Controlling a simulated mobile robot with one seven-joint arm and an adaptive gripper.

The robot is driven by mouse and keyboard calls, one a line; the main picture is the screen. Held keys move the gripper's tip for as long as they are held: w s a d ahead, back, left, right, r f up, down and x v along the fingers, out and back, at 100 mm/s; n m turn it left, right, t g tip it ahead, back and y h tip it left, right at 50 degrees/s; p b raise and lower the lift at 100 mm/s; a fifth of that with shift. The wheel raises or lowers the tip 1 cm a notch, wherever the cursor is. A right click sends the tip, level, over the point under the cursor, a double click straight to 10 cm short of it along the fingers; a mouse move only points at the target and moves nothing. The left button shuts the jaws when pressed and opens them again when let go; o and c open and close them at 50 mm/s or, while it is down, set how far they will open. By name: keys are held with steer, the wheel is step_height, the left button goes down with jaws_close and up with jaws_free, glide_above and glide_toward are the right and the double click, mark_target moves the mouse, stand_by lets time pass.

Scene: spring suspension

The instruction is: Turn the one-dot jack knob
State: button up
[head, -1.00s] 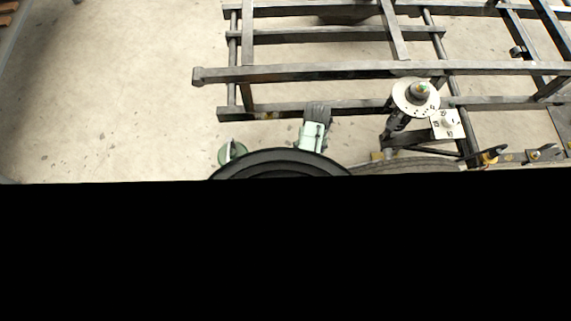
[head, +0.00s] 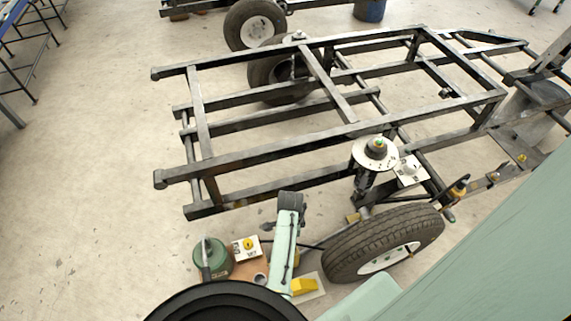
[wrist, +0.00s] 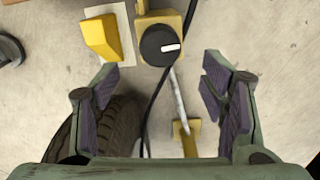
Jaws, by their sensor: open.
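In the wrist view my gripper (wrist: 160,76) is open, with its dark pads wide apart and nothing between them. A round black knob (wrist: 157,46) with a white bar mark sits on a yellow jack body (wrist: 188,20). The knob lies a little beyond the fingertips, near the middle of the gap, and is not touched. No single dot can be made out on it. A grey rod (wrist: 178,95) runs from the jack to a yellow foot (wrist: 187,130). In the head view my pale green arm hides the knob; a bit of yellow shows beside it.
A tyre (head: 385,243) stands right of my arm and shows at lower left in the wrist view (wrist: 110,130). A yellow wedge (head: 304,287) lies on a pale plate. A green canister (head: 213,262) stands left. A dark steel frame (head: 270,160) lies behind. A black cable crosses near the knob.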

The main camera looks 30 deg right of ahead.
step_height(320, 180, down, 9)
steer(key=shift+r+b, duration=0.15)
steer(key=shift+b, duration=0.3)
steer(key=shift+c, duration=0.3)
steer(key=c, duration=1.1)
